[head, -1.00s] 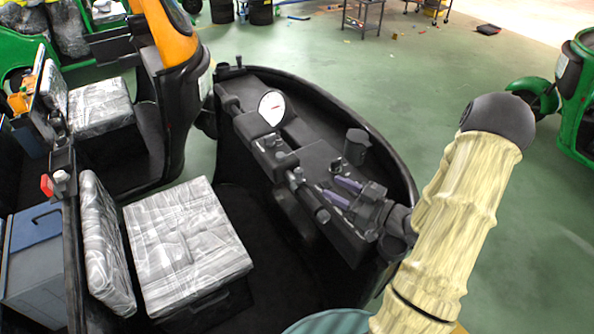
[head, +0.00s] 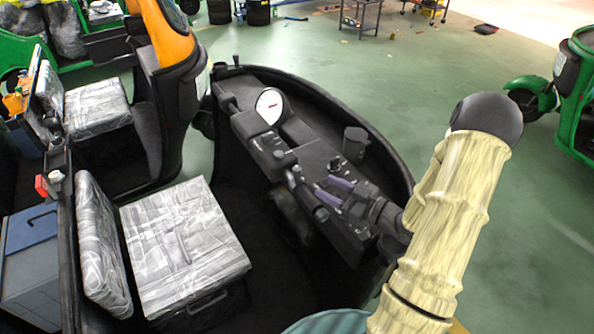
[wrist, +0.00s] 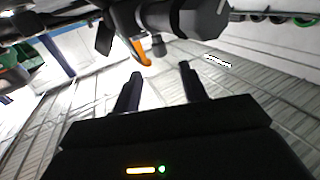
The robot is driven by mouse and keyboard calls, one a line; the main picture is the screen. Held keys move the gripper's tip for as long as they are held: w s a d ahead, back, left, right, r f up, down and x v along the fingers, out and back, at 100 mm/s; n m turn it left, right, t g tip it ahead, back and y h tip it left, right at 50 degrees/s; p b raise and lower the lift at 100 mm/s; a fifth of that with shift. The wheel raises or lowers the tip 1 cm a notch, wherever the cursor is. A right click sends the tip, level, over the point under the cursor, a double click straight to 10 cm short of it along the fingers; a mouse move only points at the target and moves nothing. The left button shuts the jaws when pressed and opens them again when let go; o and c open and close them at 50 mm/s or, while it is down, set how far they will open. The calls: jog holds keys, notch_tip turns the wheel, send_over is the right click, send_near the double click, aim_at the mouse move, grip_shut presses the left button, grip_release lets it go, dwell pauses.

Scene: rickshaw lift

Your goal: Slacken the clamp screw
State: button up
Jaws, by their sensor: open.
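The rickshaw's dark handlebar assembly (head: 290,165) runs across its front cowl, with a white dial (head: 269,105) near its far end. I cannot single out the clamp screw for sure. My gripper (head: 326,187) is over the near part of this assembly, its two purple-grey fingers pointing left. In the wrist view my gripper (wrist: 160,72) is open, with nothing between the fingers. A thick black cylindrical part (wrist: 185,17) and a small dark knob (wrist: 158,46) lie beyond the fingertips, apart from them in the picture.
A black cup-shaped part (head: 355,143) stands on the cowl just behind my gripper. The curved cowl rim (head: 385,155) borders the right side. A plastic-wrapped seat (head: 185,245) is at left. Another rickshaw (head: 165,90) stands behind; a green one (head: 575,95) is far right. Green floor between is clear.

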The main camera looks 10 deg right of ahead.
aim_at(297, 171)
jog(key=p+x, duration=0.3)
jog(key=x, duration=0.8)
jog(key=shift+d, duration=0.15)
jog(key=shift+c, duration=0.2)
grip_shut()
jog(key=shift+w+n+g+y+b, duration=0.1)
jog(key=shift+n+g+y+b, duration=0.35)
jog(key=shift+n+g+y, duration=0.3)
jog(key=shift+n+g+y+b, duration=0.6)
jog(key=shift+n+g+y, duration=0.8)
jog(key=shift+g, duration=0.55)
